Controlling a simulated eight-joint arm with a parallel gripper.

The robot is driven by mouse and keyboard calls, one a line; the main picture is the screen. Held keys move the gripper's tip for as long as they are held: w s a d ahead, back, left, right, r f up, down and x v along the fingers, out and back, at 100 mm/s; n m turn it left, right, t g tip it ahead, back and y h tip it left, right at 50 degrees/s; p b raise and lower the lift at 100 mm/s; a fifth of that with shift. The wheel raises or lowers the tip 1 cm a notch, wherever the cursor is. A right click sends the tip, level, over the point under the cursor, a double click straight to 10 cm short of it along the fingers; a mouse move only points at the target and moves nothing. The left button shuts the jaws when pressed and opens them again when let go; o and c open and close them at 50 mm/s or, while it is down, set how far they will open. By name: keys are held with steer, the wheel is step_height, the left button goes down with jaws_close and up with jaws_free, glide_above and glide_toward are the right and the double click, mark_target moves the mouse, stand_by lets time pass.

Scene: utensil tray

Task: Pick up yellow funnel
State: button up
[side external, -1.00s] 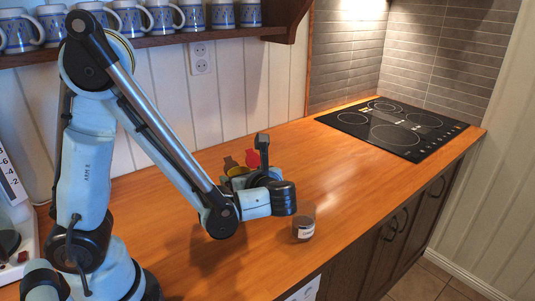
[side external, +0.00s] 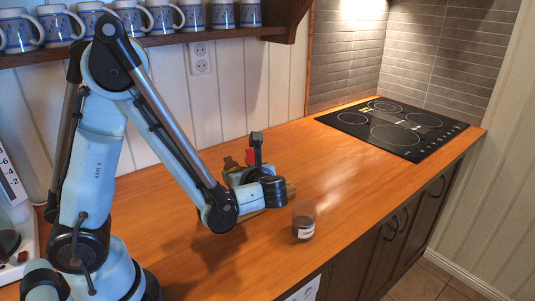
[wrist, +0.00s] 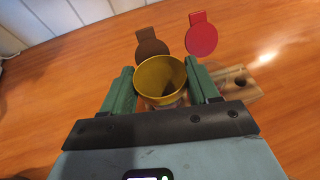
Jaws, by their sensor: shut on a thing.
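The yellow funnel (wrist: 158,72) shows in the wrist view with its wide mouth facing up towards the camera. My gripper (wrist: 160,76) has one green finger on each side of it and is shut on it. The funnel's lower part is hidden by my gripper body. In the side external view my gripper (side external: 252,180) is over the counter, and the funnel is hidden behind it.
A wooden holder (wrist: 238,82) with a hole lies under my gripper. A brown (wrist: 152,46) and a red (wrist: 201,38) round-headed utensil stand just beyond the funnel. A glass jar (side external: 303,224) stands near the front edge. The counter towards the cooktop (side external: 385,126) is clear.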

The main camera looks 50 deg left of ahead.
steer(key=shift+r, duration=0.1)
steer(key=shift+r, duration=1.35)
steer(key=a+r+v, duration=0.1)
steer(key=r+v, duration=0.2)
steer(key=v, duration=1)
steer(key=shift+n+g+y, duration=0.4)
steer(key=shift+g+y, duration=0.3)
steer(key=shift+y, duration=0.1)
steer(key=w+a+f, duration=0.2)
steer(key=w+a, duration=0.1)
steer(key=w, duration=0.2)
steer(key=w+a+f, duration=0.2)
steer(key=w+a, duration=0.2)
steer(key=w, duration=0.2)
steer(key=w+a+f, duration=0.3)
steer(key=w, duration=0.2)
steer(key=shift+w+a, duration=0.25)
steer(key=shift+f, duration=0.1)
steer(key=shift+f, duration=4.15)
